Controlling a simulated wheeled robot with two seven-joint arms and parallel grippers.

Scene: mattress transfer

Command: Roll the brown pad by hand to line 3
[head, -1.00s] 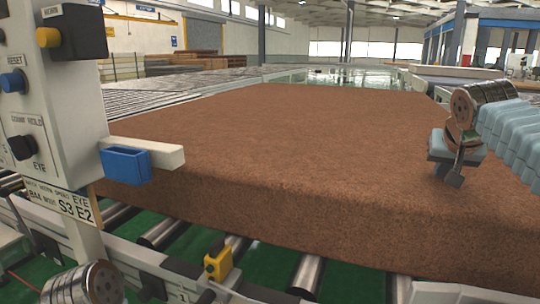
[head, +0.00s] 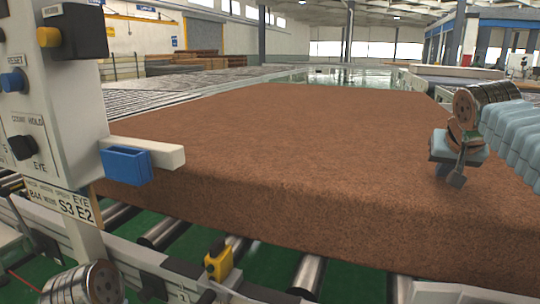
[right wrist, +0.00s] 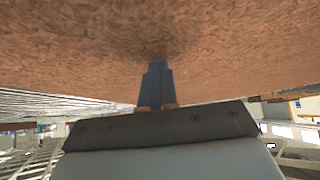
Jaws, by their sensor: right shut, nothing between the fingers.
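The brown pad (head: 270,150) is a large thick slab lying flat on the roller conveyor. Its front side faces me in the head view, and it fills the upper part of the right wrist view (right wrist: 90,45). My right gripper (head: 457,180) is shut and empty at the right of the pad, its fingertips pointing down by the upper front edge. In the right wrist view the shut fingers (right wrist: 155,72) point at the brown surface, very close to it or touching; I cannot tell which. Only a round joint of my left arm shows at the lower left; its gripper is outside the frame.
A white control post (head: 60,120) with buttons and a blue box (head: 125,166) on its arm stands at the left, close to the pad. Metal rollers (head: 310,272) and a yellow sensor (head: 218,262) lie in front. Further conveyors (head: 165,92) extend behind the pad.

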